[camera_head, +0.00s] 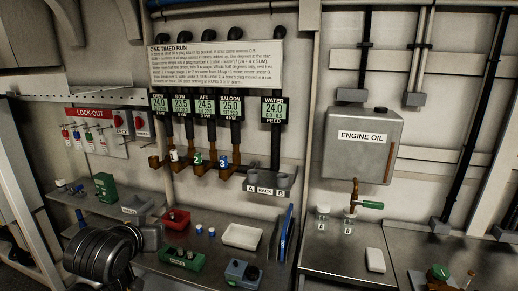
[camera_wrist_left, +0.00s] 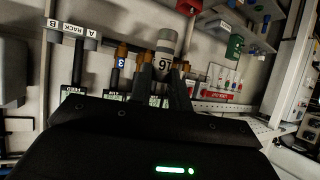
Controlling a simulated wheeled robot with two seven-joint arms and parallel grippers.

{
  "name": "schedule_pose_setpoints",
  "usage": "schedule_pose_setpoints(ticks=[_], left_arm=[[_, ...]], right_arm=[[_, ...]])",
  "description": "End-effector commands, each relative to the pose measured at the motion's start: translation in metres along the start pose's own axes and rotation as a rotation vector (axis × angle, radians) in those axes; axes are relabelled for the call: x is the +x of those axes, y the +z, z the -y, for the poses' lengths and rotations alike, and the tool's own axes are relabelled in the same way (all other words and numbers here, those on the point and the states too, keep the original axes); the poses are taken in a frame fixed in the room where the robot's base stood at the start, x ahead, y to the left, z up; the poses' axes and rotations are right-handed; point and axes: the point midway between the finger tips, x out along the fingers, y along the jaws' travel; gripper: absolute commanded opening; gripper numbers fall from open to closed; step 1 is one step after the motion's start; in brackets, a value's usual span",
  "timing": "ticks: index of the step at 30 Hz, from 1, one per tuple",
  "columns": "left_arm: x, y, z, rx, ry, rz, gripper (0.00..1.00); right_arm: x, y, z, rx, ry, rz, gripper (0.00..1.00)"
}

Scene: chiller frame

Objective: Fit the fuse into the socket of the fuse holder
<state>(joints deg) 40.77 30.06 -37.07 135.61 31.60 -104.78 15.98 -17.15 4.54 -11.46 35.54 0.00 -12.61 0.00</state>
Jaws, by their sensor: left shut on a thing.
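My left gripper (camera_wrist_left: 163,72) is shut on a grey cylinder (camera_wrist_left: 166,46), apparently the fuse, marked 16, in the wrist view. In the head view my left arm is a dark rounded shape at the lower left; its fingertips and the fuse cannot be made out there. A low green block (camera_head: 182,259) with a label and small fittings on top lies on the bench; it may be the fuse holder, but its label is too small to read. Another green box (camera_head: 105,187) stands on the left shelf and shows in the wrist view (camera_wrist_left: 235,46). My right gripper is not in view.
The A/B rack (camera_head: 268,182) and pipes with numbered tags hang above. An engine oil tank (camera_head: 362,145) is on the right wall.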

Motion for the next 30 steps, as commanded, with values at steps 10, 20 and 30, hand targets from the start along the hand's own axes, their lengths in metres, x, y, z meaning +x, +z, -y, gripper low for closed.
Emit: schedule_pose_setpoints(ticks=[10,20,30], left_arm=[[0.012,0.027,-0.031,0.024,0.043,-0.001,0.0],[0.03,0.059,-0.031,0.024,0.043,-0.001,0.0],[0.031,0.061,-0.031,0.024,0.042,-0.001,0.0]], right_arm=[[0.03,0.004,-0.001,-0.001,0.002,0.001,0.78],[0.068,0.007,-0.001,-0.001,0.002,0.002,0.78],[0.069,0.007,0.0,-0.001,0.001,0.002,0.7]])
